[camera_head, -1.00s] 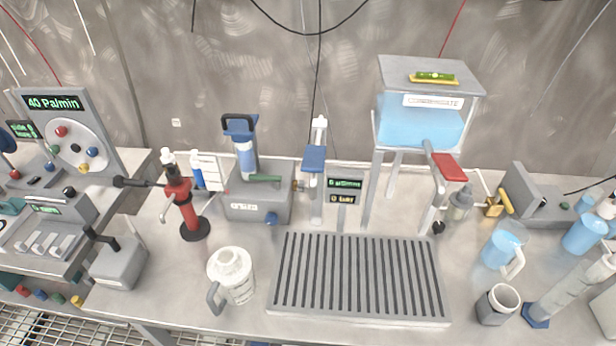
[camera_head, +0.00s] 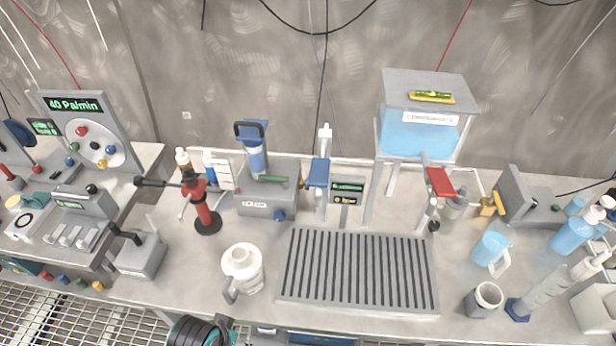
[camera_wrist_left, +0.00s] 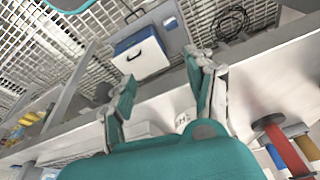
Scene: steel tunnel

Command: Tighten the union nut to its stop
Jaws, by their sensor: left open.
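I cannot pick out the union nut for certain in either view. A brass fitting with a yellow handle (camera_head: 490,205) stands on the bench, right of the tank of blue liquid (camera_head: 418,132). A small brass piece (camera_head: 301,183) shows beside the grey box with the blue-topped column (camera_head: 266,200). My left gripper (camera_wrist_left: 162,85) shows in the left wrist view, its two teal fingers spread apart with nothing between them. In the head view only a dark and teal part of my left arm shows at the bottom edge. My right gripper is in neither view.
A slotted drain tray (camera_head: 358,268) fills the middle front of the bench. A white jug (camera_head: 243,268), a red stand (camera_head: 205,210) and a grey lever box (camera_head: 140,256) stand left of it. A blue jug (camera_head: 490,250) and grey cup (camera_head: 484,299) stand right.

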